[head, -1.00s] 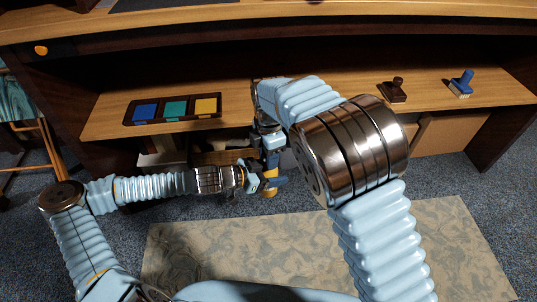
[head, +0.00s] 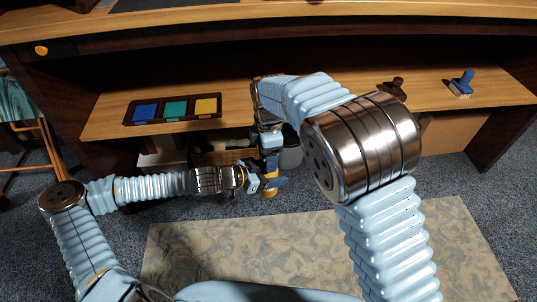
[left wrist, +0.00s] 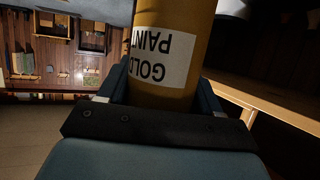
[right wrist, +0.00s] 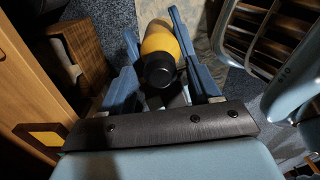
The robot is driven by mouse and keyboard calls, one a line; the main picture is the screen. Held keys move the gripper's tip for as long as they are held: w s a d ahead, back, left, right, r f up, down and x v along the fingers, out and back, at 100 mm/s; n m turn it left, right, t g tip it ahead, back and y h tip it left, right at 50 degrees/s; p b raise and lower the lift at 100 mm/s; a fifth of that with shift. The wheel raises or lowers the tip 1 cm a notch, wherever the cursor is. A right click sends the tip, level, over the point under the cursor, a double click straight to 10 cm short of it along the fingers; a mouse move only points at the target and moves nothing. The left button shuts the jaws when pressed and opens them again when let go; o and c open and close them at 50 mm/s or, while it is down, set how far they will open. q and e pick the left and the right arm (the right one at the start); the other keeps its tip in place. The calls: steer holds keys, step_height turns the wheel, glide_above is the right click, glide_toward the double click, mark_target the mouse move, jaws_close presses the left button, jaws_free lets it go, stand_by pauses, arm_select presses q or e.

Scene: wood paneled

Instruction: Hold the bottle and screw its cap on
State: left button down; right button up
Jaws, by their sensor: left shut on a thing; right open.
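The yellow bottle (left wrist: 172,25) is labelled "GOLD PAINT" in the left wrist view. My left gripper (head: 262,183) is shut on its body and holds it in the air in front of the shelf. The bottle also shows, small, in the head view (head: 271,190). In the right wrist view its black cap (right wrist: 158,70) is at the bottle's top end, facing the camera. My right gripper (right wrist: 160,45) is above the bottle, open, with one finger on each side of the cap and bottle top. I cannot tell how far the cap is threaded.
The wooden shelf (head: 330,105) behind holds a tray with blue, teal and yellow pads (head: 172,109), a dark stamp (head: 394,88) and a blue stamp (head: 462,83). Below it are a small box (head: 225,156) and a greyish container (head: 292,157). A patterned rug (head: 300,245) lies on the floor.

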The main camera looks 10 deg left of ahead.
step_height(320, 180, up, 4)
steer(key=shift+r, duration=0.1)
step_height(320, 180, up, 3)
steer(key=n, duration=0.3)
steer(key=shift+d+r, duration=0.1)
steer(key=shift+r, duration=0.05)
steer(key=shift+c, duration=0.3)
steer(key=shift+f, duration=4.05)
